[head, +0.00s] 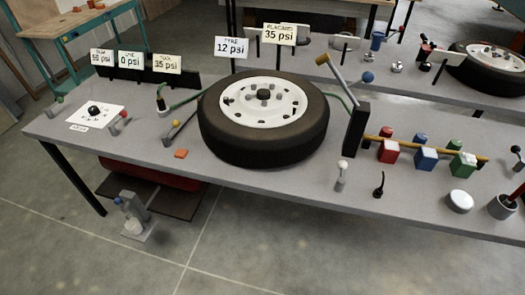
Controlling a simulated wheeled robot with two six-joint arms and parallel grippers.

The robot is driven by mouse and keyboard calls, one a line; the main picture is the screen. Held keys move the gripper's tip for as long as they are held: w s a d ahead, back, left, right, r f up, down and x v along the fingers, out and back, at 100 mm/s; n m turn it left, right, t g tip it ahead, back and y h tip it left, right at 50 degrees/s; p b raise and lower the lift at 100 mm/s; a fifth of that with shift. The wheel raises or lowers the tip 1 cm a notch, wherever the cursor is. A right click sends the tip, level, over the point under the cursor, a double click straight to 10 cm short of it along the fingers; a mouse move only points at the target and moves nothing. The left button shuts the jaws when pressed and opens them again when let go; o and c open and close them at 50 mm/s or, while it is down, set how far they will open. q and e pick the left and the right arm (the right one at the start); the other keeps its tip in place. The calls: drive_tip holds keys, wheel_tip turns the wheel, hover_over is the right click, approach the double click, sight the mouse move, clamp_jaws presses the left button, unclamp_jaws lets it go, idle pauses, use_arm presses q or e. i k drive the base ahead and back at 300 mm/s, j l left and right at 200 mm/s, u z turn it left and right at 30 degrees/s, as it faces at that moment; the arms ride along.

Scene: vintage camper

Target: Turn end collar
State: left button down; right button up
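A yellow-orange rod (405,143) runs to the right from a black upright block (356,131) on the grey workbench. Red (388,151), blue (426,159) and green (462,164) blocks stand along it, with small knobs or collars on or beside them. The rod's right end (485,158) sticks out past the green block. I cannot tell which part is the end collar; the parts there are too small to make out. Neither of my grippers shows in the head view.
A tyre on a white wheel (263,135) lies mid-bench. A lever with a tan handle (342,75) rises by the black block. A white round-topped piece (459,201) and a cup (502,207) stand front right. Pressure signs (232,48) line the back. The floor in front (290,240) is clear.

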sight(455, 145)
drive_tip(key=z, duration=1.45)
drive_tip(key=k+l, duration=0.1)
drive_tip(key=l, duration=0.25)
drive_tip(key=k+l+z, duration=0.1)
drive_tip(key=l, duration=0.2)
